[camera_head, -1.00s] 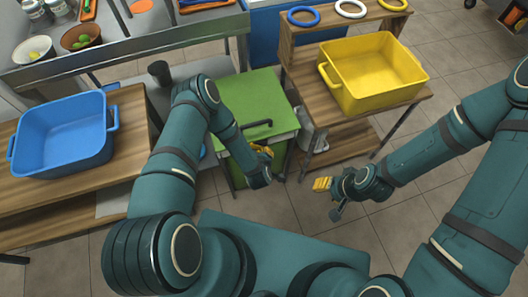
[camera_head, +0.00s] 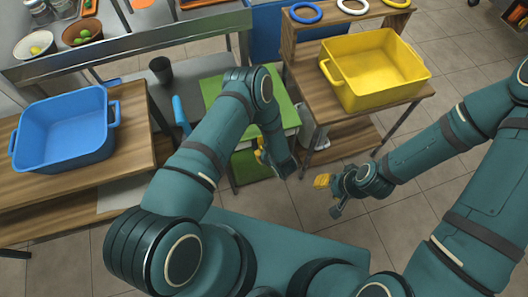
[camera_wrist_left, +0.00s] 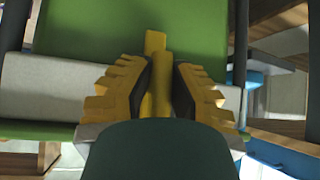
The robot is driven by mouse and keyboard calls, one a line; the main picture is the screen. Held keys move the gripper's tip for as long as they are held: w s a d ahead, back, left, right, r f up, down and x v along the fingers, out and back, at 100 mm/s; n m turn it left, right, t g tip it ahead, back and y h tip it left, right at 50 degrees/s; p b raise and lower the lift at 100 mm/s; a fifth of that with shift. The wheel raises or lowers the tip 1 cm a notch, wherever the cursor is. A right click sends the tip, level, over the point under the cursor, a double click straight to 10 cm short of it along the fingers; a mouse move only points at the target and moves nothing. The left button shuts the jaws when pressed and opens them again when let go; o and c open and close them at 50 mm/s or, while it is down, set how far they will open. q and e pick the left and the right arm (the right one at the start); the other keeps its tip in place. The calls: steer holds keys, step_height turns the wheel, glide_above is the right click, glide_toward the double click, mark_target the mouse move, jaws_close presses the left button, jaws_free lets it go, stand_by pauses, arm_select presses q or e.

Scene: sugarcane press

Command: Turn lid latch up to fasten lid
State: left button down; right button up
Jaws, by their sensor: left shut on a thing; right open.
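The green press (camera_head: 246,168) stands below the workbench, between the wooden tables. Its green lid (camera_head: 290,115) is on top, and my left forearm covers much of it. The yellow lid latch (camera_wrist_left: 155,75) points upward in the left wrist view, in front of a green panel. My left gripper (camera_head: 261,153) is at the front of the press. The left wrist view shows its yellow fingers (camera_wrist_left: 160,95) shut on the latch from both sides. The latch is too small and covered to make out in the head view. My right gripper (camera_head: 328,194) is open and empty, to the right of the press.
A yellow bin (camera_head: 375,70) sits on the right wooden table, below several coloured rings. A blue bin (camera_head: 65,130) is on the left wooden table. A dark cup (camera_head: 161,70) and a blue object (camera_head: 180,113) are left of the press. Floor in front is clear.

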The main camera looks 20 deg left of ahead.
arm_select(q)
steer(key=shift+w+a, duration=0.1)
stand_by(0.3)
steer(key=c, duration=0.8)
jaws_free()
steer(key=shift+c, duration=0.2)
steer(key=shift+r, duration=0.1)
steer(key=v, duration=1.2)
